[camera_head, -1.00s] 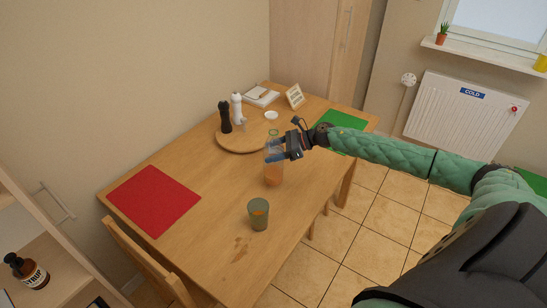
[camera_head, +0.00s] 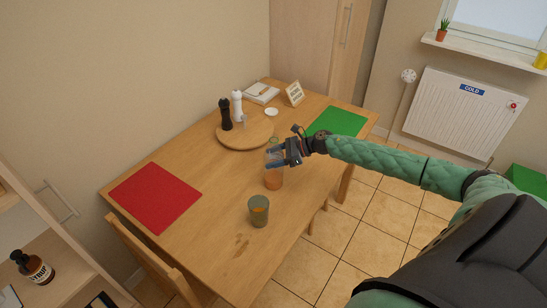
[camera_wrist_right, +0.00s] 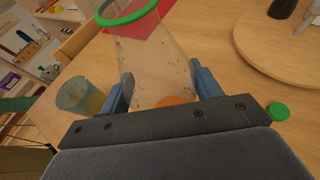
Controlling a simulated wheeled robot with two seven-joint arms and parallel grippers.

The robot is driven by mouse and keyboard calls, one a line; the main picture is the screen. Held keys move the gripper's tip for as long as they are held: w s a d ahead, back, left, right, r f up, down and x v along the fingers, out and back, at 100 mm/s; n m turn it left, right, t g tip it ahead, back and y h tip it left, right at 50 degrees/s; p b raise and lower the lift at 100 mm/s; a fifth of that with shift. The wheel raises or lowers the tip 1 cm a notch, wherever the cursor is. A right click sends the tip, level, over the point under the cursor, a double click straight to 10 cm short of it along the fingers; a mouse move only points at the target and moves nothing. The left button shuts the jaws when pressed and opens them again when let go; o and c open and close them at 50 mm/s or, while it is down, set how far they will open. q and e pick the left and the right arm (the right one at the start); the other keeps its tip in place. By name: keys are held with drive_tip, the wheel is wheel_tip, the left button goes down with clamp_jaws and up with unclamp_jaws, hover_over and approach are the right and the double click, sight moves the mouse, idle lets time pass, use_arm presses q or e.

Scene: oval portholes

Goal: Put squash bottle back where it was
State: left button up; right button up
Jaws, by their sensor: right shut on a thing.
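The squash bottle (camera_head: 273,181) is clear, with orange liquid low in it and a green rim at its mouth. It looks roughly upright over the middle of the wooden table (camera_head: 215,225). My left gripper is not in view.
A greenish cup (camera_head: 258,211) with orange contents stands in front of the bottle, near a wet-looking stain (camera_head: 241,244). A round board (camera_head: 243,143) with dark and white mills lies behind. Red (camera_head: 155,197) and green (camera_head: 338,121) mats lie at either end. A small green disc (camera_wrist_right: 278,112) shows in the wrist view.

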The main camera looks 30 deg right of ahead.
drive_tip(key=o, duration=1.6)
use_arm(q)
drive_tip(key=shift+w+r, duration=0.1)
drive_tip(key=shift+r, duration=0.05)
use_arm(e)
drive_tip(key=shift+s+d, duration=0.15)
drive_tip(key=shift+d, duration=0.1)
drive_tip(key=shift+s+d+r, duration=0.1)
drive_tip(key=shift+d+r, duration=0.05)
drive_tip(key=shift+d, duration=0.05)
use_arm(q)
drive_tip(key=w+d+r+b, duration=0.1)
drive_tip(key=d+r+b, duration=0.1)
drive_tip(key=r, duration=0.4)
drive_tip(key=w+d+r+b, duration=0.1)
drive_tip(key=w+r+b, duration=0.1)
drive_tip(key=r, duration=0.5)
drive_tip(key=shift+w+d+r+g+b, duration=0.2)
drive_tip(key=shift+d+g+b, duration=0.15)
drive_tip(key=shift+b, duration=0.35)
use_arm(e)
drive_tip(key=shift+v, duration=5.5)
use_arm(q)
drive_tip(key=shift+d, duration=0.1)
use_arm(e)
drive_tip(key=shift+a, duration=0.1)
